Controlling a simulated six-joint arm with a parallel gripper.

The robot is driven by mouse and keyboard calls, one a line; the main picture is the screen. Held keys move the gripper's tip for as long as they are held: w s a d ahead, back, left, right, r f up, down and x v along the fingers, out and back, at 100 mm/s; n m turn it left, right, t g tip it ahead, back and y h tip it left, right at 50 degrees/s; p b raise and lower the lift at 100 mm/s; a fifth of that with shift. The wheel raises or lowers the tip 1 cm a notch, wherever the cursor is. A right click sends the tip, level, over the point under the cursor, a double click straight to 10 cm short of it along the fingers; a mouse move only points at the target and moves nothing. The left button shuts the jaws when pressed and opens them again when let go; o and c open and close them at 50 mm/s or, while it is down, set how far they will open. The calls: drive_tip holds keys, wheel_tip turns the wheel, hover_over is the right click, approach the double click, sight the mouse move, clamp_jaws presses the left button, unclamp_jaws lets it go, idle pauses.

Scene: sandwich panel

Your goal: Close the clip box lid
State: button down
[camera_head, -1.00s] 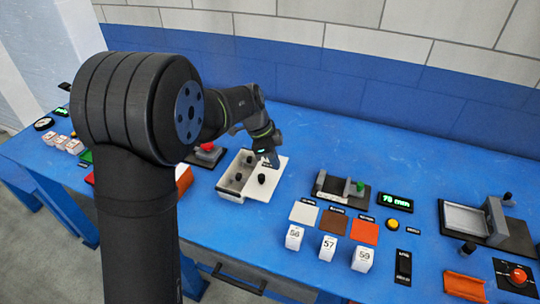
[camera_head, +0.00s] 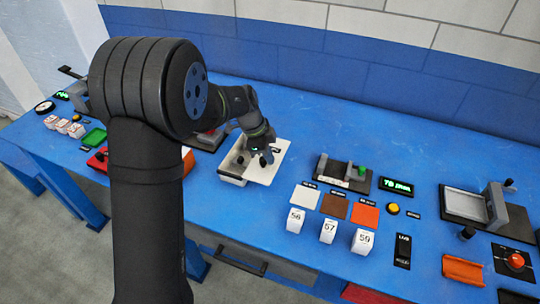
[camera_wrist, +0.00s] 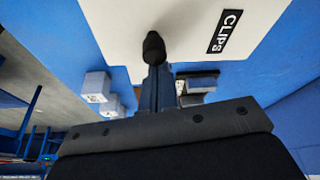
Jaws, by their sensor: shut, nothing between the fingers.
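The clip box (camera_head: 232,180) is a pale open-topped box on the blue bench, with dark items inside. Its white lid (camera_head: 272,174) lies open on the box's right side. In the wrist view the lid (camera_wrist: 196,20) fills the top, with a black "CLIPS" label (camera_wrist: 224,31) and a black knob (camera_wrist: 153,45). My gripper (camera_wrist: 156,72) is shut and empty, with its fingertips right at the knob. I cannot tell whether they touch it. In the head view my gripper (camera_head: 268,157) is over the lid and partly hides it.
A red-button device (camera_head: 208,140) stands behind and left of the box. To the right are a small fixture (camera_head: 342,172), coloured tiles (camera_head: 335,205) and numbered white blocks (camera_head: 329,231). Bare bench lies between the box and the tiles.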

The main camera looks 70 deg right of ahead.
drive_tip(key=w, duration=0.9)
drive_tip(key=shift+w, duration=0.5)
drive_tip(key=s, duration=0.2)
drive_tip(key=s+d, duration=0.1)
drive_tip(key=s, duration=0.2)
drive_tip(key=d+v, duration=0.1)
drive_tip(key=v, duration=0.9)
drive_tip(key=shift+w+a, duration=0.2)
drive_tip(key=shift+a, duration=0.25)
hover_over(253, 160)
wheel_tip(253, 160, down, 8)
drive_tip(key=shift+f, duration=0.1)
drive_tip(key=shift+w+a+f, duration=0.1)
drive_tip(key=shift+w+f, duration=0.25)
drive_tip(key=shift+w, duration=0.3)
drive_tip(key=shift+w+a+f, duration=0.1)
drive_tip(key=shift+w+f, duration=0.25)
drive_tip(key=shift+w, duration=0.25)
drive_tip(key=shift+w+a, duration=0.2)
drive_tip(key=shift+w, duration=0.4)
